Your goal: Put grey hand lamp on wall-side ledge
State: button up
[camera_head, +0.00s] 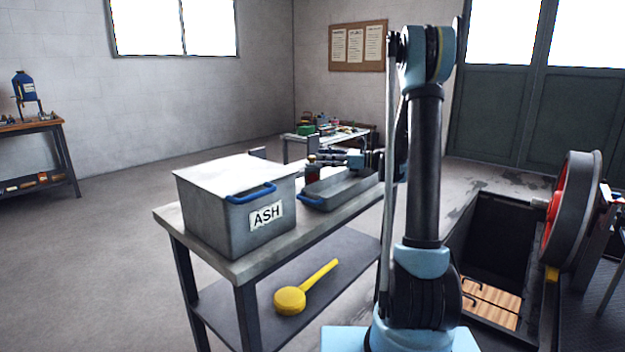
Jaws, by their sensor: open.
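I cannot make out a grey hand lamp for certain in the head view. I also cannot tell which surface is the wall-side ledge. My gripper (320,158) is open and points left, above the far part of the workbench (228,268). It is over or near a grey tray (340,190) with a blue handle. A small dark red item (312,173) stands close by the fingertips; whether they touch it I cannot tell. My arm hides part of the bench's right end.
A grey box marked ASH (228,215) stands at the bench's near end. A yellow long-handled tool (292,300) lies on its lower shelf. An open pit (497,245) and a red-and-black wheel (572,210) are at right. Floor at left is clear.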

aim_at(312, 157)
jog(key=a, duration=0.5)
jog(key=shift+c, duration=0.5)
grip_shut()
